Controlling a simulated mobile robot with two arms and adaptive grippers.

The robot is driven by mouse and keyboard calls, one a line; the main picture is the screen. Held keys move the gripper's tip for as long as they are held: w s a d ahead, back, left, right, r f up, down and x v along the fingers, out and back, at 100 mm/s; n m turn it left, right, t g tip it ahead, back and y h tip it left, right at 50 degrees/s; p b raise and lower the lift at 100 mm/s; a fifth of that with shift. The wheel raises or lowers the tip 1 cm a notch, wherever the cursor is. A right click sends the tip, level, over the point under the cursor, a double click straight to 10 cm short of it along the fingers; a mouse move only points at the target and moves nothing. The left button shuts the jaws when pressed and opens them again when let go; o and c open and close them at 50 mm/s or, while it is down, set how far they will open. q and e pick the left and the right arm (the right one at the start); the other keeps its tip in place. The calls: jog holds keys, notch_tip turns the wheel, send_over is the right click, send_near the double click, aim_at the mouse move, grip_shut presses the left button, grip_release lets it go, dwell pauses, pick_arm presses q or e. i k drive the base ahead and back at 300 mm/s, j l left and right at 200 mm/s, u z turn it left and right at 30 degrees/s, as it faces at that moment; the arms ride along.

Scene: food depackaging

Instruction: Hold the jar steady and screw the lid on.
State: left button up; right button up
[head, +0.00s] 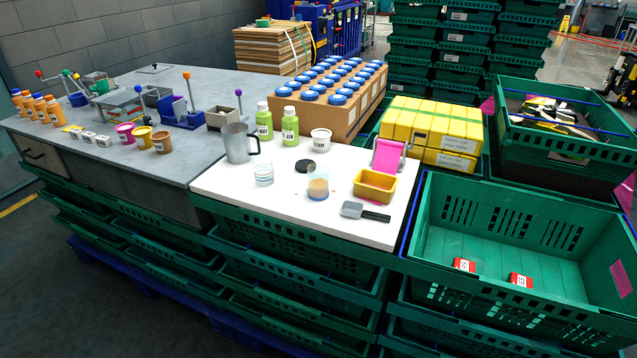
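A clear jar (318,188) with tan contents stands upright and open-topped on the white board (225,197). A flat black round lid (304,166) lies on the board just behind it, apart from it. A second clear glass vessel (263,172) with markings stands to the left. Neither of my grippers shows in the head view.
A grey metal jug (238,142), two green bottles (289,125) and a white tub (320,140) stand behind. A yellow tray (374,185), a pink-faced stand (388,155) and a grey scoop (364,211) are at right. The board's front left is clear.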

aim_at(317, 184)
jog(key=i+j+z, duration=0.6)
jog(key=j, duration=0.4)
jog(key=i+l, duration=0.05)
